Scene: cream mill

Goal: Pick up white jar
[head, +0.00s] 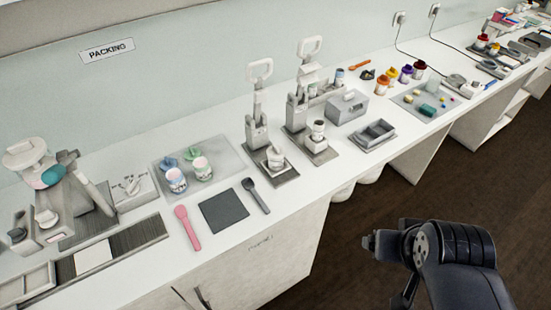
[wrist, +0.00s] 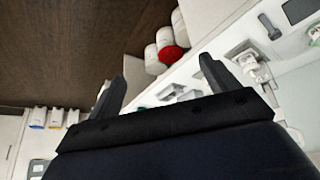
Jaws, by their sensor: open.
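Several things could be the white jar, and I cannot tell which is meant. Two white jars with coloured markings, a left one (head: 176,181) and a right one (head: 202,169), stand on a grey mat at the counter's left. Small jars with coloured tops (head: 392,73) stand further right. Large white rounded containers (head: 344,191) sit below the counter edge; the wrist view shows similar white ones (wrist: 164,37), one with a red top (wrist: 173,53). My gripper (head: 370,242) is out over the floor, away from the counter. In the wrist view its fingers (wrist: 163,85) are apart with nothing between them.
The long white counter (head: 290,205) holds two lever presses (head: 257,105), a grey box (head: 347,107), a dark square mat (head: 223,211), a pink spoon (head: 187,227) and a dark spoon (head: 256,196). The brown floor (head: 400,205) around my arm is clear.

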